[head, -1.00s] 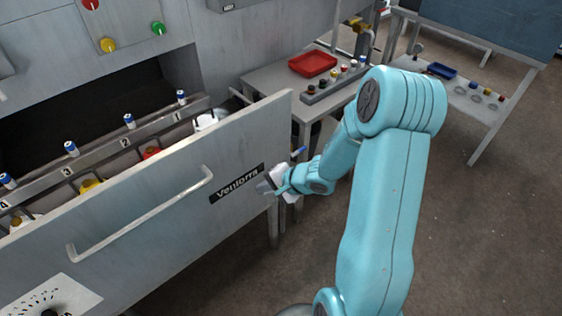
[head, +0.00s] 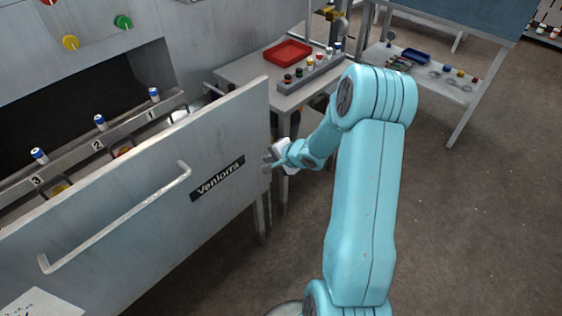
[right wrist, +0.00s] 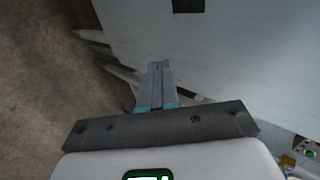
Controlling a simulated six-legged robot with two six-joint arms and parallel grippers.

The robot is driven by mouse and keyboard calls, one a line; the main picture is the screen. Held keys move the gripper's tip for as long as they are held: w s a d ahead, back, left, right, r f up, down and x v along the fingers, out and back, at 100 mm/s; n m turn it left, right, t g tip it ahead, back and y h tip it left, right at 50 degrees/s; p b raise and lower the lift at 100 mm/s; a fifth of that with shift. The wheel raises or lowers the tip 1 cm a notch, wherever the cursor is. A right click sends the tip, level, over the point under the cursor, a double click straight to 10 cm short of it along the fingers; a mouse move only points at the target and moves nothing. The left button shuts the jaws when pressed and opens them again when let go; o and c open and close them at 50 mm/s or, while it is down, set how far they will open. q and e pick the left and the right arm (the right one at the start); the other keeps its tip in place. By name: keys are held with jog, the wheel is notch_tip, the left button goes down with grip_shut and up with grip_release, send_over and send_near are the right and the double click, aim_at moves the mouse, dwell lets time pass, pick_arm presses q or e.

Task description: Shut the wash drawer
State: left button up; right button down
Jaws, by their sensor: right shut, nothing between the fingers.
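The wash drawer stands open. Its grey front panel (head: 150,185) carries a long bar handle (head: 115,218) and a dark "Venlorra" label (head: 217,178). Behind the panel, a numbered rail (head: 75,160) with several blue-and-white vials shows. My right gripper (head: 268,160) is shut and empty at the right end of the panel, right of the label. I cannot tell whether its tips touch the panel. In the right wrist view the closed fingers (right wrist: 157,75) point toward the pale panel (right wrist: 240,60), with the label at the top. My left gripper is not in view.
A side table (head: 235,72) with a red tray (head: 288,52) and a grey rack (head: 312,74) of small vials stands behind my right arm. Another table (head: 465,100) with a blue tray (head: 417,56) is farther right. The floor at right is clear.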

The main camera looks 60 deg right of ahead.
aim_at(256, 154)
jog(key=shift+w+d+r, duration=0.1)
jog(key=shift+w+d, duration=0.1)
jog(key=shift+w, duration=0.7)
jog(key=shift+w+d+r, duration=0.1)
jog(key=shift+w+d, duration=0.1)
jog(key=shift+w, duration=0.7)
